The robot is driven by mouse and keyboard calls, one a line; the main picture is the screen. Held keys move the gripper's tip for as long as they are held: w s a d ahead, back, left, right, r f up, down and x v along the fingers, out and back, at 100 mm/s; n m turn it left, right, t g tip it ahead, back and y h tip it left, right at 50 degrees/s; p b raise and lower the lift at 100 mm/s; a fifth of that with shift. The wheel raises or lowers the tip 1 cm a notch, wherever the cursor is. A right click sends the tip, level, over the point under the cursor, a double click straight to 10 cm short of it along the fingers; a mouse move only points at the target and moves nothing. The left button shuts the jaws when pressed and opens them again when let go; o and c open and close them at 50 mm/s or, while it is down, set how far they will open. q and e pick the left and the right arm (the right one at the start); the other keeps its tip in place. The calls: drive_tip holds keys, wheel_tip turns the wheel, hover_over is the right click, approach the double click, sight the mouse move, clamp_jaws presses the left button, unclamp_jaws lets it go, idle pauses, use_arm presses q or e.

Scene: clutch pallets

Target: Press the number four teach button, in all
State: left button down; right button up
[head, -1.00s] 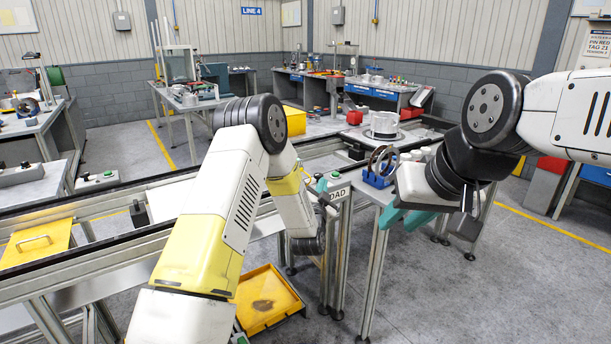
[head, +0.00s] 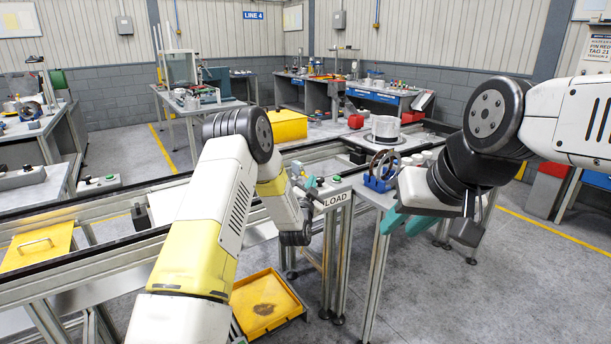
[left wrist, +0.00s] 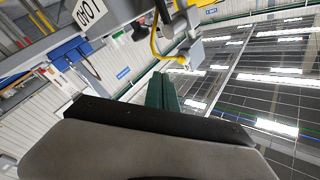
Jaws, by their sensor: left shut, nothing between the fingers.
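No button marked four can be read in either view. A grey button box (head: 330,190) with a green button stands above the LOAD sign (head: 334,199); its face is small and partly hidden. My left gripper (head: 319,182) is largely hidden behind my own forearm, with a teal tip showing beside this box; contact cannot be told. In the left wrist view its teal fingers (left wrist: 162,92) are together and empty. Beyond them is a grey box (left wrist: 190,52) with a yellow cable.
A blue rack (head: 379,180) with dark rings stands on the side table right of the button box. Another button box (head: 98,184) sits by the conveyor at left. A yellow tray (head: 265,302) is low under the conveyor.

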use_arm(q)
drive_tip(key=shift+w+a, duration=0.55)
drive_tip(key=shift+w, duration=0.25)
idle(1.5)
drive_tip(key=shift+w+a, duration=0.25)
drive_tip(key=shift+w, duration=0.1)
drive_tip(key=shift+w+a, duration=0.3)
drive_tip(key=shift+w, duration=0.1)
idle(0.7)
idle(0.3)
drive_tip(key=shift+s+d, duration=0.5)
drive_tip(key=shift+s, duration=0.25)
drive_tip(key=s+d, duration=0.1)
drive_tip(key=s, duration=0.1)
drive_tip(key=s+d, duration=0.2)
idle(0.3)
